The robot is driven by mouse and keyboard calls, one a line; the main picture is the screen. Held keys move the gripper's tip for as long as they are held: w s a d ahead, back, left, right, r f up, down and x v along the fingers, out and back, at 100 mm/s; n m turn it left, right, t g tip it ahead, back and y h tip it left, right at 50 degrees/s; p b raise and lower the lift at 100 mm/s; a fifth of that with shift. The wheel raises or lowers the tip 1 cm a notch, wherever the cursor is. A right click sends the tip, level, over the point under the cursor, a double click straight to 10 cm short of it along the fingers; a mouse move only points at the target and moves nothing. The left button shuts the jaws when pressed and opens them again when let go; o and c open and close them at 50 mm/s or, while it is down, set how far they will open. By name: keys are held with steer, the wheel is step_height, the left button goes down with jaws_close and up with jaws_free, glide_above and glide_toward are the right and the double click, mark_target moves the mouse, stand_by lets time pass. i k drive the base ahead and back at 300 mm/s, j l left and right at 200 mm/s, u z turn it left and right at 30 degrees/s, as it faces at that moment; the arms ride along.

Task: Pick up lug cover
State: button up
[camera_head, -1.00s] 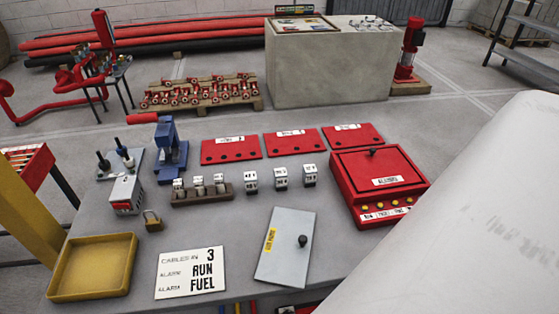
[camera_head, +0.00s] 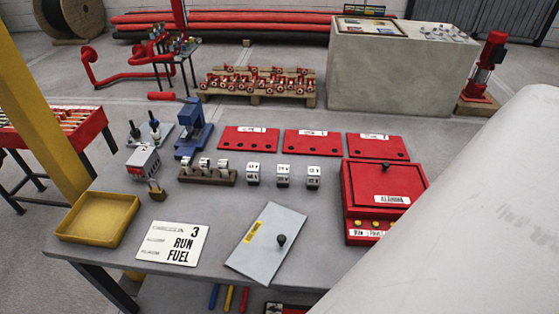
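A flat grey cover plate (camera_head: 265,242) with a black knob and a yellow label lies at the front of the grey table. I take it for the lug cover, but its label is too small to read. It lies slightly askew, right of a white sign reading "RUN FUEL" (camera_head: 172,243). My gripper is not in view. A large pale shape, which seems to be my arm, fills the lower right and hides the table's right end.
A red box with a black knob (camera_head: 384,185) stands right of the plate. A yellow tray (camera_head: 97,219), padlock (camera_head: 156,190), blue tool (camera_head: 193,130), small white blocks and three red plates (camera_head: 312,142) share the table (camera_head: 215,210). A yellow post (camera_head: 42,110) stands left.

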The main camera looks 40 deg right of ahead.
mark_target(262, 250)
steer(key=k+l+u, duration=0.1)
steer(key=k+l, duration=0.15)
steer(key=l, duration=0.15)
steer(key=k+l+u, duration=0.1)
steer(key=k+l, duration=0.65)
steer(key=l, duration=0.3)
steer(key=k+l, duration=0.25)
steer(key=l+u, duration=0.05)
steer(key=l, duration=0.05)
